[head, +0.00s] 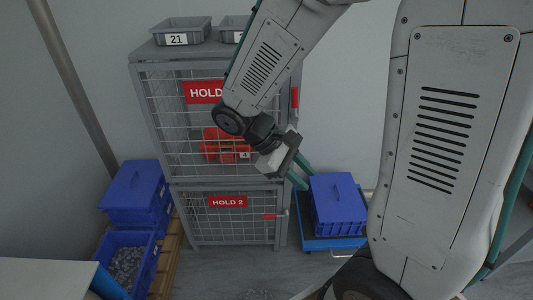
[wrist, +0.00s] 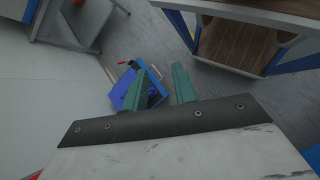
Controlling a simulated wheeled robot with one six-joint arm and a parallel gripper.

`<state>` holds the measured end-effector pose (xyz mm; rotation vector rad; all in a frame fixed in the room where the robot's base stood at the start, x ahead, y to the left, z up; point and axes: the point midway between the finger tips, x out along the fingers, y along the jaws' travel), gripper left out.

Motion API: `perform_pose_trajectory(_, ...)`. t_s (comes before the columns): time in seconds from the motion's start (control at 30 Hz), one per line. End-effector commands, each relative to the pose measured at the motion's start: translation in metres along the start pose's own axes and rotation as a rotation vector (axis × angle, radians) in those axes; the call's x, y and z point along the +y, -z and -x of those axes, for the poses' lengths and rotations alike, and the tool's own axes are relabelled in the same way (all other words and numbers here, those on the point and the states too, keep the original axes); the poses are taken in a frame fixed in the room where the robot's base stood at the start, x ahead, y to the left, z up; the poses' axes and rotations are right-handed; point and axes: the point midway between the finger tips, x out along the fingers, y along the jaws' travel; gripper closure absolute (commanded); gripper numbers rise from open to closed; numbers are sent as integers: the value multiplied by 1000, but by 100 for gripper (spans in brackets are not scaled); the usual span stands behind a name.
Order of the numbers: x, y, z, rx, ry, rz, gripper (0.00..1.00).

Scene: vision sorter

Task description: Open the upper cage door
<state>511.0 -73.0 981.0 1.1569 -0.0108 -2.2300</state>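The upper cage door (head: 165,115) is a wire mesh panel with a red sign reading "HOLD", the rest hidden behind my arm. It appears closed. A red upright handle (head: 295,97) shows at the cage's right edge, just right of my arm. My gripper (head: 303,172) is in front of the cage's right side, below the handle and apart from it. Its two green fingers are spread with nothing between them; the wrist view shows the same gap (wrist: 161,85). The cage door and handle cannot be made out in the wrist view.
A red bin (head: 217,145) sits behind the upper mesh. Below is the "HOLD 2" door (head: 235,232) with a red latch (head: 269,216). Grey bins (head: 181,28) stand on top. Blue crates stand left (head: 135,190) and right (head: 338,205). Floor in front is partly clear.

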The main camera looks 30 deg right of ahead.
Motion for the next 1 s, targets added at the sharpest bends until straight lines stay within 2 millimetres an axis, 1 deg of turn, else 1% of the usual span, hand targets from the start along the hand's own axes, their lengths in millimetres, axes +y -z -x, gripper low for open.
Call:
perform_pose_trajectory(0.03,5,13,-7,-54,-52,51,72)
perform_pose_trajectory(0.1,15,29,-15,-117,-132,118,72)
perform_pose_trajectory(0.17,23,44,-21,-170,-203,177,72)
perform_pose_trajectory(0.27,36,73,-31,-252,-326,281,72)
perform_pose_trajectory(0.37,48,104,-41,-328,-457,392,72)
perform_pose_trajectory(0.47,57,140,-50,-397,-599,509,72)
perform_pose_trajectory(0.5,60,156,-54,-420,-658,556,72)
perform_pose_trajectory(0.63,66,207,-61,-480,-852,698,72)
perform_pose_trajectory(0.73,69,244,-60,-501,-1001,787,72)
perform_pose_trajectory(0.8,73,264,-53,-501,-1092,823,72)
perform_pose_trajectory(0.9,80,280,-33,-490,-1192,834,72)
perform_pose_trajectory(1.0,84,287,-22,-487,-1248,841,72)
